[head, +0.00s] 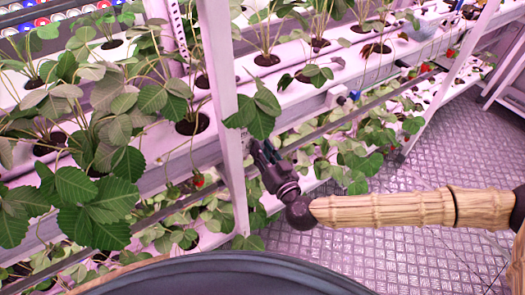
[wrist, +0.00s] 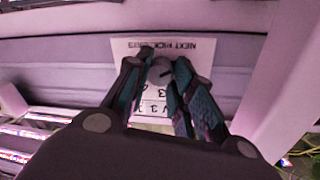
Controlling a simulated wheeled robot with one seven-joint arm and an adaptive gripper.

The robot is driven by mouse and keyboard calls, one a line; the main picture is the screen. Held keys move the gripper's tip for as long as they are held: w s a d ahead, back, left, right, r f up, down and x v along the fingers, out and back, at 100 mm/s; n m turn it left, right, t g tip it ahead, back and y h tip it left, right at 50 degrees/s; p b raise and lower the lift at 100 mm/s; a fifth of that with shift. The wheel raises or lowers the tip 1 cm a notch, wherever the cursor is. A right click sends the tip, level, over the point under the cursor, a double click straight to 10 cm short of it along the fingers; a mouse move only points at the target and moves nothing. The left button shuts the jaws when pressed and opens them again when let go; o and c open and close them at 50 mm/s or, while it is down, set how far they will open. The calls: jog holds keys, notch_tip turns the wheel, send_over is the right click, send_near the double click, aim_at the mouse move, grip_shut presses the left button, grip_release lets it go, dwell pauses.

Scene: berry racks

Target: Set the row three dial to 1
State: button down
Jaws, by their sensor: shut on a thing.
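The dial (wrist: 159,70) is a small grey round knob with a dark pointer line, on a white label plate (wrist: 190,48) fixed to the rack's beam. The plate's printing appears upside down, with "PICK" readable and a "3" below the knob; the fingers hide much of the scale, so I cannot tell the set number. My gripper (wrist: 160,80) has its two teal fingers closed around the knob, one on each side. In the head view my gripper (head: 262,152) reaches the rack beside a white upright post, and the dial is hidden there.
The white upright post (head: 224,115) stands just left of my gripper; it also shows at right in the wrist view (wrist: 285,80). Strawberry plants (head: 90,195) fill the shelves, and leaves (head: 258,112) hang just above my gripper. The metal floor (head: 420,215) is clear at right.

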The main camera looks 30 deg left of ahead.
jog(key=shift+m+g+h+b, duration=0.35)
jog(key=shift+m+b, duration=1.3)
jog(key=shift+m, duration=1.75)
jog(key=c, duration=1.2)
grip_release()
jog(key=shift+w+r, duration=0.1)
jog(key=shift+d, duration=0.1)
jog(key=f+v, duration=0.1)
jog(key=v, duration=1.1)
jog(key=shift+r, duration=0.5)
